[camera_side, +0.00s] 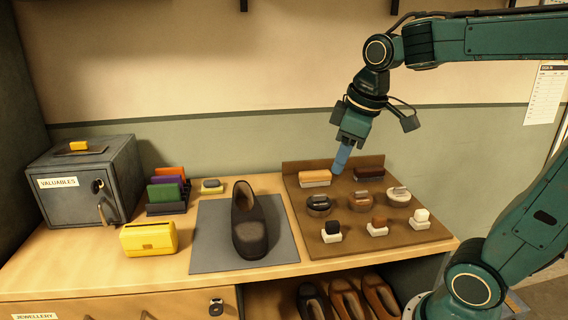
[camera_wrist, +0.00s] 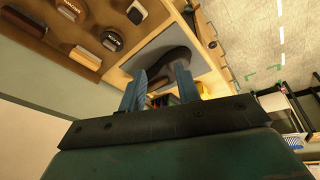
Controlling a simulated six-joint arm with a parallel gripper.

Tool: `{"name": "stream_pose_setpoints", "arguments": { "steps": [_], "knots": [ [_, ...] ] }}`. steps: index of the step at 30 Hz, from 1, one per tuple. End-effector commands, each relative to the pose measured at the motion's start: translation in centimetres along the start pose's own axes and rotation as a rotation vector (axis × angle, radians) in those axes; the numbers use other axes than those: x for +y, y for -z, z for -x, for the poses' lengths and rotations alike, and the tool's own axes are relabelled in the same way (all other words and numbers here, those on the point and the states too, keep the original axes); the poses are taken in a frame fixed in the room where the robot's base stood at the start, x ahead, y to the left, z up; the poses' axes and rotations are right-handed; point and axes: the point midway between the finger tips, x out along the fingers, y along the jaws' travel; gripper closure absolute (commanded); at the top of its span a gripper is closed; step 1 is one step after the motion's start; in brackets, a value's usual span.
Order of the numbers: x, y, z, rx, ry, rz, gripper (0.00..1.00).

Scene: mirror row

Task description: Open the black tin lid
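The black tin (camera_side: 319,206) is a low round tin on the left of the middle row on the brown board. A clip-like piece lies across its top, and its lid looks closed. In the wrist view, the dark round tin nearest the shoe (camera_wrist: 112,42) appears to be the same one. My gripper (camera_side: 341,162) is above the back of the board, above and behind the tin and apart from it. The wrist view shows its two blue fingers (camera_wrist: 160,88) spread with nothing held between them.
The brown board (camera_side: 436,232) also holds two brushes at the back, a brown tin (camera_side: 364,200), a pale tin (camera_side: 398,197) and several daubers in white holders in front. A dark shoe (camera_side: 250,228) stands on a grey mat (camera_side: 208,238) to the left. A grey safe (camera_side: 75,190) stands far left.

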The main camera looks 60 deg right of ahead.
Motion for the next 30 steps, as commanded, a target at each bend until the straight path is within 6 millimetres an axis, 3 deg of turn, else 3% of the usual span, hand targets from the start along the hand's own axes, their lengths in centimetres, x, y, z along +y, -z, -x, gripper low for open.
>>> {"name": "stream_pose_setpoints", "arguments": {
  "steps": [5, 14, 21, 30],
  "knots": [
    [1.2, 0.9, -0.4, -0.027, 0.009, 0.031, 0.67],
    [6.0, 3.7, -2.4, -0.112, 0.053, 0.156, 0.67],
    [10.7, 5.4, -5.1, -0.175, 0.114, 0.274, 0.67],
    [16.6, 5.9, -9.3, -0.231, 0.206, 0.410, 0.67]
  ]
}}
